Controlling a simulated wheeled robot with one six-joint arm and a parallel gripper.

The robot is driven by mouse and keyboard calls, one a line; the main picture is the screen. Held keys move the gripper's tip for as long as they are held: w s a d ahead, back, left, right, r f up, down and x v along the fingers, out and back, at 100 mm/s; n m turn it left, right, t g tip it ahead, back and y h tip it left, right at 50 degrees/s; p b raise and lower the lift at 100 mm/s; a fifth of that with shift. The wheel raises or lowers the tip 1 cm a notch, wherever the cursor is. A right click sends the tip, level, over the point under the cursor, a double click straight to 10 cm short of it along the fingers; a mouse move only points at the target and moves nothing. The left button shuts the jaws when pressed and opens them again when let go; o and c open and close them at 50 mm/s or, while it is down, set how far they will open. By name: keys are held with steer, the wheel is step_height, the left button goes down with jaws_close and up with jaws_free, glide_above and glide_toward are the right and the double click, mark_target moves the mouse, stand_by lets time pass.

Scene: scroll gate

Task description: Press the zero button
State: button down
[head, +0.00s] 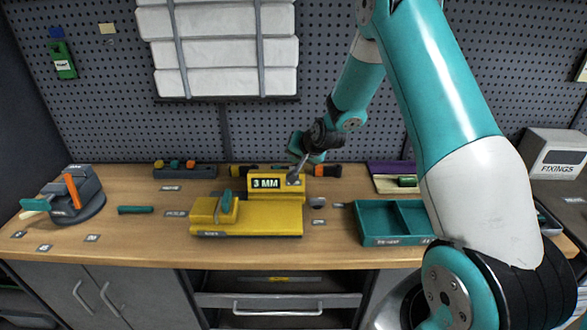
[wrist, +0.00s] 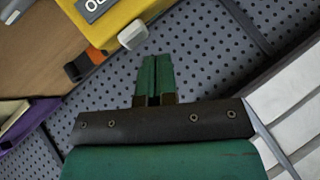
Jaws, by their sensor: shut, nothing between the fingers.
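A yellow gauge block (head: 275,190) stands on the workbench, with a display reading "3 MM" on its upright housing. A grey knob-like part shows at the right of the display. In the wrist view, the yellow housing (wrist: 125,15) shows at the top left with a partly cut-off label. A light grey button (wrist: 132,35) sticks out from its edge. My gripper (wrist: 155,62) is shut and empty, its teal fingertips just beside the button in the picture; I cannot tell whether they touch. In the head view, my gripper (head: 302,160) is above and behind the housing's right end.
A teal two-part tray (head: 388,241) stands to the right of the gauge. Orange-and-black handles (head: 325,171) lie behind it. A grey vise-like tool (head: 78,198) stands at the far left. A pegboard (head: 330,110) closes off the back. The bench front is mostly clear.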

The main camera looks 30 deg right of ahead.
steer(key=shift+f, duration=0.1)
stand_by(0.7)
steer(key=shift+f+b, duration=0.35)
steer(key=shift+b, duration=0.1)
steer(key=shift+f+b, duration=0.5)
steer(key=shift+f, duration=0.05)
stand_by(0.6)
steer(key=shift+r, duration=0.1)
steer(key=shift+r+p, duration=0.6)
steer(key=shift+r, duration=0.3)
steer(key=shift+r+p, duration=1.6)
steer(key=shift+r, duration=0.95)
